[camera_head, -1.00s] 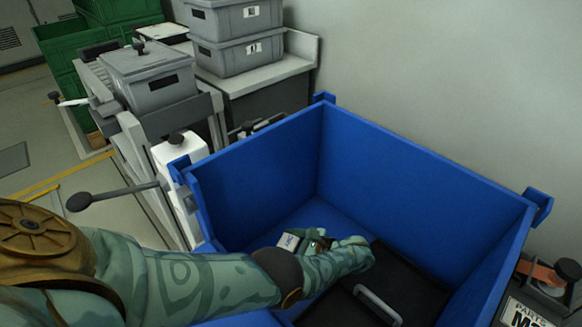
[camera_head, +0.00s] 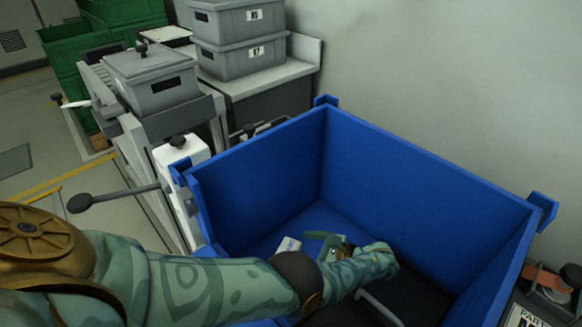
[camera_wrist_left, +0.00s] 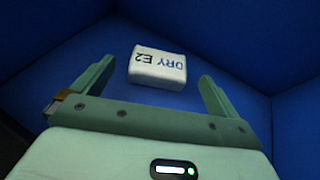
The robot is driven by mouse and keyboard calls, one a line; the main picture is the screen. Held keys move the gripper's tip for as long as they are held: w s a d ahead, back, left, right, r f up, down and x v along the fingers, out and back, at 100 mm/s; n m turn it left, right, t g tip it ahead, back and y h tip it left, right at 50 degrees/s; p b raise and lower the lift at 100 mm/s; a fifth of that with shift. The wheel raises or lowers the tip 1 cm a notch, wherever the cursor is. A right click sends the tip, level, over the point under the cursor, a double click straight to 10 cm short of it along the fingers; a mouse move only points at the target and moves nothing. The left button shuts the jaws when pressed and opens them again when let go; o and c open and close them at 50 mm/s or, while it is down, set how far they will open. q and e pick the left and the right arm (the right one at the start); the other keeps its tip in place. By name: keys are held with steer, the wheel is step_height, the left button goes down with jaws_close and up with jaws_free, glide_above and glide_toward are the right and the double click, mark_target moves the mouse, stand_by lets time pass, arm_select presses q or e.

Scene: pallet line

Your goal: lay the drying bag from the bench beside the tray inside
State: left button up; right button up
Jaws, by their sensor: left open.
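The drying bag (camera_head: 288,245) is a small white packet lying on the floor of the blue crate, beside the black tray. The black tray (camera_head: 425,285) with a grey handle lies in the crate, partly hidden by my left arm. My right gripper is not in view.
The blue crate's high walls (camera_head: 420,190) surround my left gripper. A grey bench (camera_head: 265,82) with stacked grey bins (camera_head: 235,50) stands behind at left. A lidded grey bin (camera_head: 150,80) and a black-knobbed lever (camera_head: 80,203) are left of the crate. An orange-handled tool (camera_head: 545,280) is at right.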

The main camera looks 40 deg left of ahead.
arm_select(q)
steer(key=b+v, duration=0.1)
steer(key=v, duration=0.5)
steer(key=shift+w+d, duration=0.1)
steer(key=shift+d, duration=0.1)
steer(key=shift+d+r, duration=0.2)
steer(key=shift+d, duration=0.05)
stand_by(0.5)
